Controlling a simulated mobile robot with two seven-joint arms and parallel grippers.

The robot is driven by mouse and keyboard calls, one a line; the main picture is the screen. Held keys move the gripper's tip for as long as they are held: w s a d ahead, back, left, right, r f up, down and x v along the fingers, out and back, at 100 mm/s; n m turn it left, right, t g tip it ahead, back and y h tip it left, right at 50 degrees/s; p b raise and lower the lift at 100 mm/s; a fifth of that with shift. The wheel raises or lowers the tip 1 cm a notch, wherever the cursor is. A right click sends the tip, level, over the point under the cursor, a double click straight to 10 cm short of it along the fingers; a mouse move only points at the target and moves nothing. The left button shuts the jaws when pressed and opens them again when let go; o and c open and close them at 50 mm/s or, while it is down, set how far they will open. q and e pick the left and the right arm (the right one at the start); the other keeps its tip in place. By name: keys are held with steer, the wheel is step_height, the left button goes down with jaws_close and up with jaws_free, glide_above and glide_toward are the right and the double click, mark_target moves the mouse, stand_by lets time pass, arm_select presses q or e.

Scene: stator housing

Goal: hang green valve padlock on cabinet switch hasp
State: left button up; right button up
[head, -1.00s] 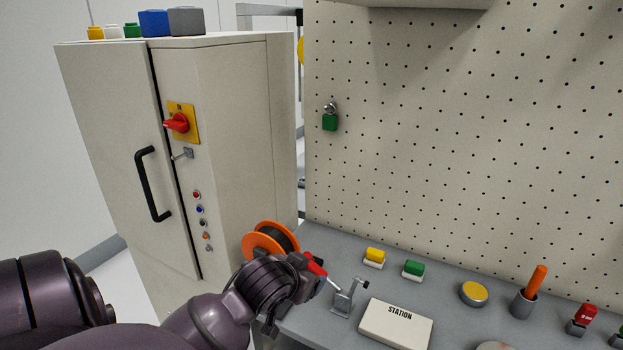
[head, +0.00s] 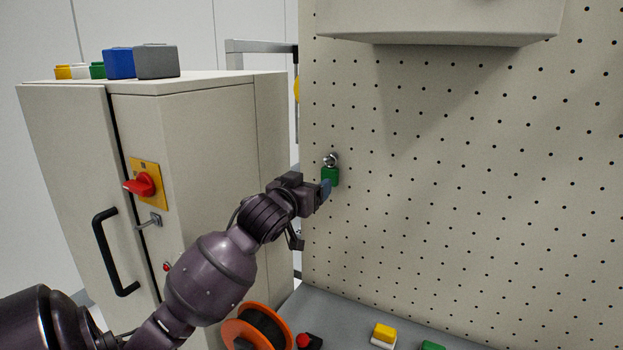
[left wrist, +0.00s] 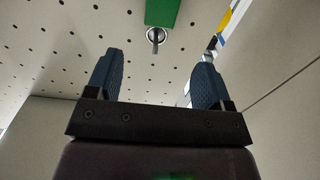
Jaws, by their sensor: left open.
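The green padlock (head: 330,177) hangs by its silver shackle from a peg on the pegboard. My left gripper (head: 323,190) is open at the padlock, its fingers partly covering the padlock's lower part. My right gripper is not in view.
The cabinet (head: 210,130) stands left of the pegboard (head: 450,180), with a black door handle (head: 110,255) and several coloured blocks on top. A shelf or box (head: 440,22) juts out above.

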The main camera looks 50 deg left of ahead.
mark_target(328, 171)
arm_select(q)
steer(key=p+x, duration=0.1)
steer(key=x, duration=0.9)
steer(key=shift+w+p, duration=0.3)
steer(key=shift+p, duration=0.05)
steer(key=c, duration=1.1)
steer(key=shift+o, duration=0.2)
steer(key=shift+s+r, duration=0.25)
steer(key=shift+r, duration=0.35)
steer(key=shift+d, duration=0.1)
steer(key=shift+v, duration=1.6)
